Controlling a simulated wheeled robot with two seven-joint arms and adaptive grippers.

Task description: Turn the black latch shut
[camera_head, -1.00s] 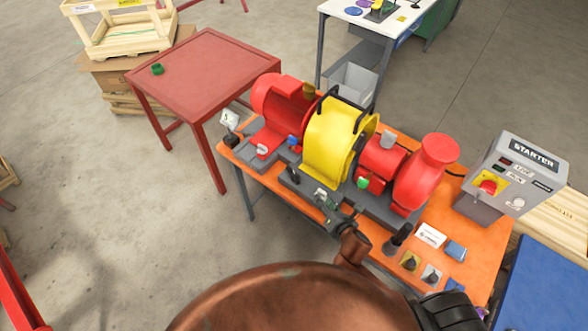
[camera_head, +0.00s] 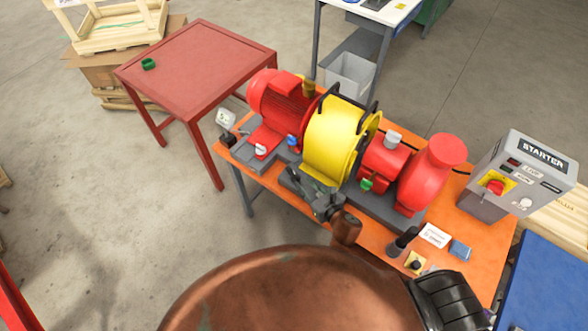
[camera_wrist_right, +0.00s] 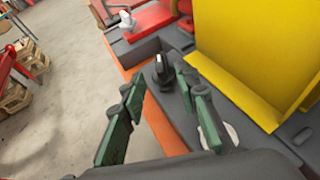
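The black latch (camera_wrist_right: 161,68) is a small dark knob with a pale mark on its top. In the right wrist view it stands on the grey skid base beside the yellow guard (camera_wrist_right: 250,60). My right gripper (camera_wrist_right: 162,82) is open, with its green finger pads apart and nothing between them. The latch shows just beyond the fingertips, in the gap between them, and looks untouched. In the head view the right gripper (camera_head: 305,186) is over the front edge of the skid below the yellow guard (camera_head: 333,140); it largely hides the latch there.
A red motor (camera_head: 283,103) stands left of the guard and a red pump (camera_head: 430,172) right of it, on the orange table (camera_head: 470,235). A grey starter box (camera_head: 515,175) is at the right. A red table (camera_head: 195,70) stands behind left.

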